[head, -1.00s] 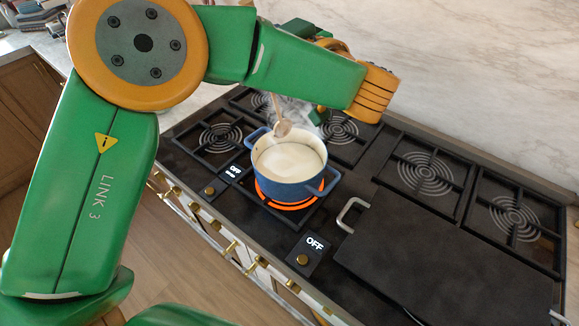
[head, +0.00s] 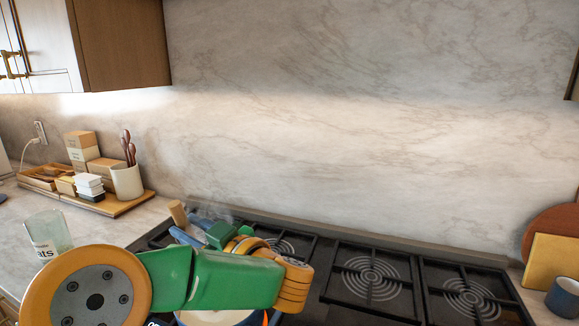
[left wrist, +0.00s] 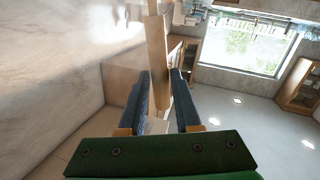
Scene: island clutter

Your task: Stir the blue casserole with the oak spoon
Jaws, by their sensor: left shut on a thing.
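My left gripper (head: 190,234) is low in the head view, above the cooktop and partly behind my green arm. In the left wrist view its two dark fingers (left wrist: 162,92) are shut on the pale wooden handle of the oak spoon (left wrist: 153,35). The handle's end (head: 177,212) sticks up beside the gripper in the head view; the spoon's bowl is hidden. The casserole (head: 215,319) shows only as a strip of its pale inside at the bottom edge, mostly covered by my arm. I cannot tell whether the spoon touches its contents. My right gripper is not in view.
The black cooktop (head: 360,314) has free burners to the right. A marble wall rises behind it. A wooden tray (head: 139,204) with a utensil crock (head: 127,182) and a glass jar (head: 48,232) stand left. A blue mug (head: 563,297) and boards stand far right.

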